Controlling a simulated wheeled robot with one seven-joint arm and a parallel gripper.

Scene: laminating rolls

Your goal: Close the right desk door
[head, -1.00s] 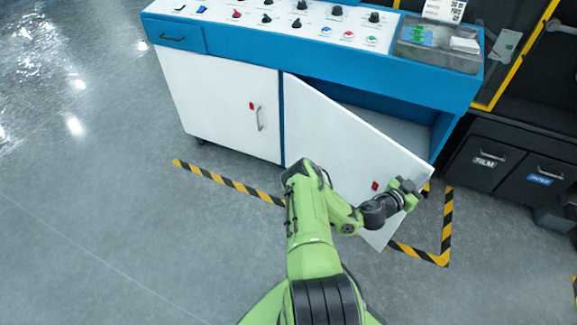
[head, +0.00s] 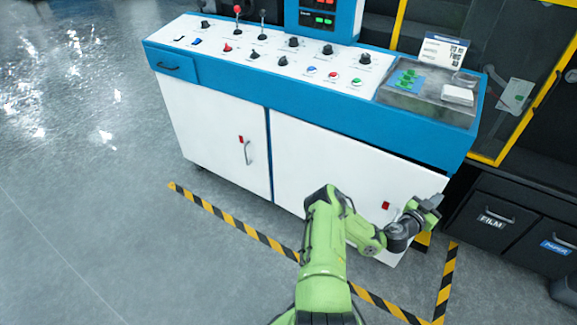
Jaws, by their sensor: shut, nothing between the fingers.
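The right desk door (head: 320,165) is a white panel hinged on its left side, with a red tag (head: 385,205) near its free edge. It stands slightly ajar, with a narrow dark gap along its top right. The blue and white desk (head: 330,115) carries it. My gripper (head: 432,204) is at the door's free right edge, in front of it; whether it touches the door I cannot tell. It looks shut and empty. My green arm hides the lower middle of the door and most of its handle.
The left desk door (head: 215,135) is shut. Black bins marked film (head: 488,220) and paper (head: 550,246) stand close to the right of the desk. Yellow-black floor tape (head: 235,221) runs in front. The grey floor to the left is clear.

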